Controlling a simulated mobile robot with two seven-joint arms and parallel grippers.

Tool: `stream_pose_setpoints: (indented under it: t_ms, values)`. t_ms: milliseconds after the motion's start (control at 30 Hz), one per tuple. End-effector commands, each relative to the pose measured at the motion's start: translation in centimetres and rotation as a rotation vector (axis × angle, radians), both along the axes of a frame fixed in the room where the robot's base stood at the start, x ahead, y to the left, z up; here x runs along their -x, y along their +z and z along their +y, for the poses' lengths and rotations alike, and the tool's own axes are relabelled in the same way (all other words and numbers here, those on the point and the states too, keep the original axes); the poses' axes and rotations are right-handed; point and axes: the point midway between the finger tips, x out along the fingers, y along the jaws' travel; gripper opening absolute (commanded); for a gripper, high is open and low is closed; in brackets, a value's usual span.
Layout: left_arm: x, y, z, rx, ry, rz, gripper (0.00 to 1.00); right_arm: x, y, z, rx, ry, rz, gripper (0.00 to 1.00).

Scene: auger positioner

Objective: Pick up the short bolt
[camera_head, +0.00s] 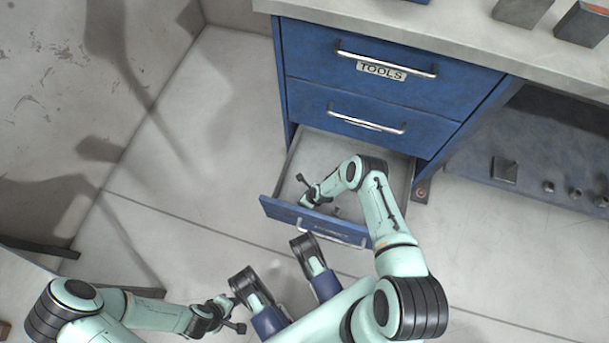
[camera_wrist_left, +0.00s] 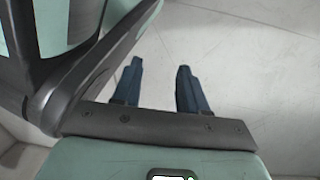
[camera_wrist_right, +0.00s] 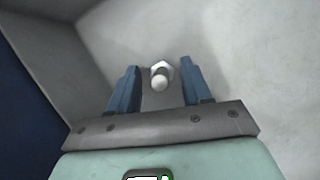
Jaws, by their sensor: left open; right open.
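The bolt (camera_wrist_right: 160,77) shows in the right wrist view as a pale hexagonal head with a rounded shank end facing the camera. It appears to stand on its head on the drawer floor. My right gripper (camera_wrist_right: 158,84) is open, with its blue fingers to the left and right of the bolt and a visible gap on each side. In the head view, my right gripper (camera_head: 308,198) is inside the open bottom drawer (camera_head: 325,150), and I cannot make out the bolt clearly there. My left gripper (camera_wrist_left: 158,88) is open and empty, over bare floor.
The blue cabinet (camera_head: 385,85) has two closed drawers above the open one. The drawer's front panel (camera_head: 315,222) and side walls surround my right gripper. Floor left of the cabinet is clear.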

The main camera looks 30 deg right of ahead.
Motion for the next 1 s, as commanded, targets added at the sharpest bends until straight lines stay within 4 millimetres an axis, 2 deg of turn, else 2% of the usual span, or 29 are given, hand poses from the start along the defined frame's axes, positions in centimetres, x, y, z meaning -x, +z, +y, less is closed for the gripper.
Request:
stream_pose_setpoints:
  t_ms: [33, 100, 167, 200, 500, 667, 867, 1000]
  values:
    - [0.0, 0.0, 0.0, 0.000, 0.000, -0.001, 0.43, 0.0, 0.0, 0.0, 0.000, 0.000, 0.000, 0.49]
    - [0.0, 0.0, 0.0, 0.000, -0.001, -0.001, 0.43, 0.0, 0.0, 0.0, 0.000, 0.000, 0.000, 0.26]
    - [0.0, 0.0, 0.0, 0.000, -0.001, -0.002, 0.43, 0.0, 0.0, 0.0, 0.000, 0.000, 0.000, 0.07]
    - [-0.1, 0.0, 0.0, 0.000, -0.001, -0.002, 0.43, 0.0, 0.0, 0.0, 0.000, 0.000, 0.000, 0.00]
    - [-0.1, 0.1, 0.0, -0.001, -0.001, -0.003, 0.43, -0.1, 0.1, 0.0, 0.000, 0.000, -0.001, 0.00]
    - [-0.6, 0.5, -0.1, -0.002, -0.002, -0.021, 0.43, -0.1, 0.9, -0.1, 0.001, 0.000, -0.003, 0.00]
    - [-2.8, 2.3, -0.4, -0.005, -0.009, -0.095, 0.43, -0.1, 3.6, 0.0, 0.001, 0.001, -0.004, 0.00]
    - [-5.2, 4.4, -0.7, -0.009, -0.014, -0.175, 0.43, -0.1, 6.8, 0.0, 0.001, 0.000, -0.005, 0.00]
